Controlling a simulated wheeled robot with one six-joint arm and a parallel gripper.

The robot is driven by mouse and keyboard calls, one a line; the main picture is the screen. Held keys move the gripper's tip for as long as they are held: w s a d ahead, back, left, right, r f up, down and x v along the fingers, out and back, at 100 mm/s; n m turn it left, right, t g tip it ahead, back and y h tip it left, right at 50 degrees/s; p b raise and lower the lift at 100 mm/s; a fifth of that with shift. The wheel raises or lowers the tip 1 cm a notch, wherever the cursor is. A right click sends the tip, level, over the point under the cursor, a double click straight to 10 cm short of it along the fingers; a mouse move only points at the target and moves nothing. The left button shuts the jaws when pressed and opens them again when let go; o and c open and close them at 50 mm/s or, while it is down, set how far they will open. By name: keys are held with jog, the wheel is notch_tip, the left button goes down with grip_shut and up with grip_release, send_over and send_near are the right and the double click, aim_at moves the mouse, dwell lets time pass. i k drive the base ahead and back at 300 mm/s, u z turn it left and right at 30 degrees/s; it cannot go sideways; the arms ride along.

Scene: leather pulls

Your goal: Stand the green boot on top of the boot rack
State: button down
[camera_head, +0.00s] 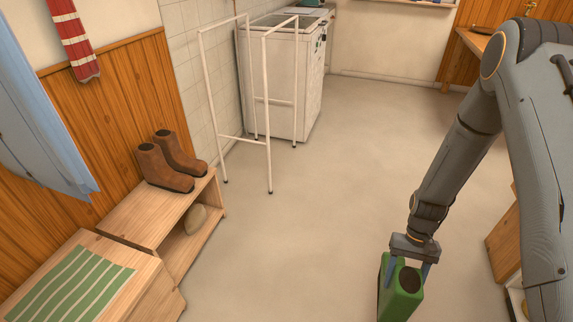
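The green boot (400,301) is between the fingers of my gripper (408,277) at the bottom right. Its dark opening faces up, and its lower part is cut off by the frame's bottom edge. My gripper appears shut on the boot's upper part, one finger on each side. The boot is well to the right of the boot rack (147,222), with open floor between them. The rack is a low wooden shelf unit along the left wall. A pair of brown boots (167,165) stands upright toward the far end of its top. The near part of the top is bare.
A wooden bench with a green striped mat (70,285) adjoins the rack's near end. A roundish beige object (196,219) lies on the rack's lower shelf. A white drying frame (268,120) stands beyond the rack. Blue cloth (40,130) hangs at left. The middle floor is clear.

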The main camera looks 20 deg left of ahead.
aim_at(134, 226)
jog(key=i, duration=1.5)
jog(key=u, duration=2.95)
